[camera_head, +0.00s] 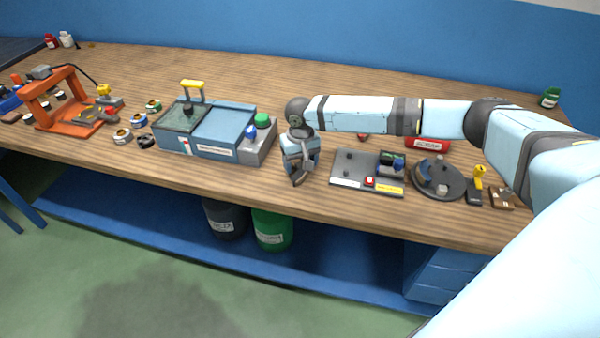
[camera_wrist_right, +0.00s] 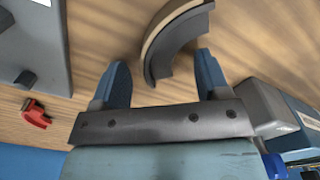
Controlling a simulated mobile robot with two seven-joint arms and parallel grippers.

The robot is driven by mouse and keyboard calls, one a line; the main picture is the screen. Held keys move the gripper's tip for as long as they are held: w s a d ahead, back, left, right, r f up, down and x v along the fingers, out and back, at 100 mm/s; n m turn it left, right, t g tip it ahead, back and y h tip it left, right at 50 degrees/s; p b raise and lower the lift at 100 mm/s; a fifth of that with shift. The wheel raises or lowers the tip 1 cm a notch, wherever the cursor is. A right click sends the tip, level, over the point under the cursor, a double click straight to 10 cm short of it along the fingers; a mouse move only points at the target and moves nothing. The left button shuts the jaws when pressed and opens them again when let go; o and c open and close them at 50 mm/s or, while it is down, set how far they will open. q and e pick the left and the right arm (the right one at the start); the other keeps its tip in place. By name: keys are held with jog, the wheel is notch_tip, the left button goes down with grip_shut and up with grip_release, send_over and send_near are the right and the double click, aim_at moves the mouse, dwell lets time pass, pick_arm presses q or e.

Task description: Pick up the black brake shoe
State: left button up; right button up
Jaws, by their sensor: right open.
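A curved black brake shoe (camera_wrist_right: 168,44) with a tan outer edge lies on the wooden bench in the right wrist view. My right gripper (camera_wrist_right: 161,64) is open, with its blue fingers on either side of the shoe's near end. The shoe reaches forward beyond the fingertips, and I cannot tell whether they touch it. In the head view my right gripper (camera_head: 298,172) points down over the bench, between the blue box and the grey tray. It largely hides the shoe there. My left gripper is not in view.
Left of the gripper stands a blue box (camera_head: 228,133) with a grey block (camera_head: 262,143). To the right are a flat grey tray (camera_head: 347,175) and a round dark plate (camera_head: 444,183). An orange press (camera_head: 67,115) stands far left. The bench behind is mostly clear.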

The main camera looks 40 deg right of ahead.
jog(key=c, duration=1.2)
jog(key=shift+r, duration=0.2)
